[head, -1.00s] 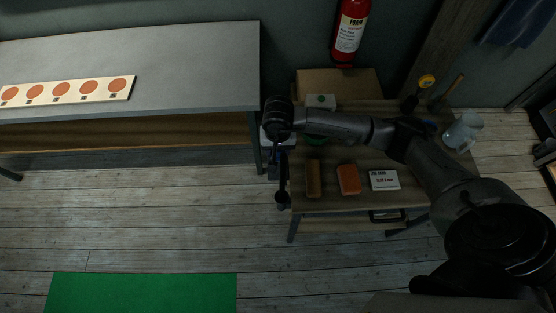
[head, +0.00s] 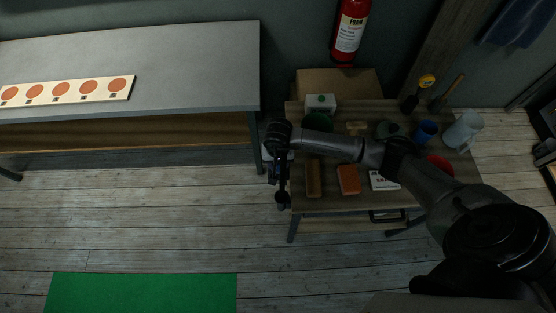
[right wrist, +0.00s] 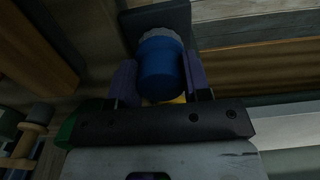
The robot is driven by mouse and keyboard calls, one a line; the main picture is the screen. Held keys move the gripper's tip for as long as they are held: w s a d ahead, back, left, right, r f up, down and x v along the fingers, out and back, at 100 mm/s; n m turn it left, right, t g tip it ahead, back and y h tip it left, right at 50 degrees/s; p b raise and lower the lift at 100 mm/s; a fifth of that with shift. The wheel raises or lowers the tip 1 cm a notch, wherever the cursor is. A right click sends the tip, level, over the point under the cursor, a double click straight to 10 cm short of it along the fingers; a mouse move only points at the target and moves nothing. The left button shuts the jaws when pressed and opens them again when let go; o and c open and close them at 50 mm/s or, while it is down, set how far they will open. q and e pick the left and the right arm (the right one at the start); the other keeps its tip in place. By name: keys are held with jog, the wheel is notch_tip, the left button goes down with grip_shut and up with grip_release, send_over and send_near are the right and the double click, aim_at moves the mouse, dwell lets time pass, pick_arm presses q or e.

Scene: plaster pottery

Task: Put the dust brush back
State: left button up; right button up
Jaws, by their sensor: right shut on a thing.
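My right gripper (head: 282,194) hangs at the left edge of the small wooden table in the head view, pointing down. In the right wrist view its two purple fingers (right wrist: 160,88) are shut on a blue cylinder (right wrist: 160,68) with a pale ribbed rim at its far end. It appears to be the dust brush, though its full shape is hidden. A dark plate (right wrist: 183,20) lies just beyond it; I cannot tell whether they touch. In the head view the held thing is too dark to make out. My left gripper is not in view.
The wooden table (head: 345,205) carries a brown block (head: 314,178), an orange block (head: 348,179), a white card (head: 380,182), a blue cup (head: 426,131) and a clear jug (head: 463,130). A grey workbench (head: 180,60) stands left. Floor between them is open below.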

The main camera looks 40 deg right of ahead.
jog(key=shift+f, duration=0.2)
jog(key=o, duration=0.8)
jog(key=shift+r, duration=0.1)
jog(key=shift+o, duration=0.2)
notch_tip(320, 180, up, 12)
jog(key=shift+r, duration=0.15)
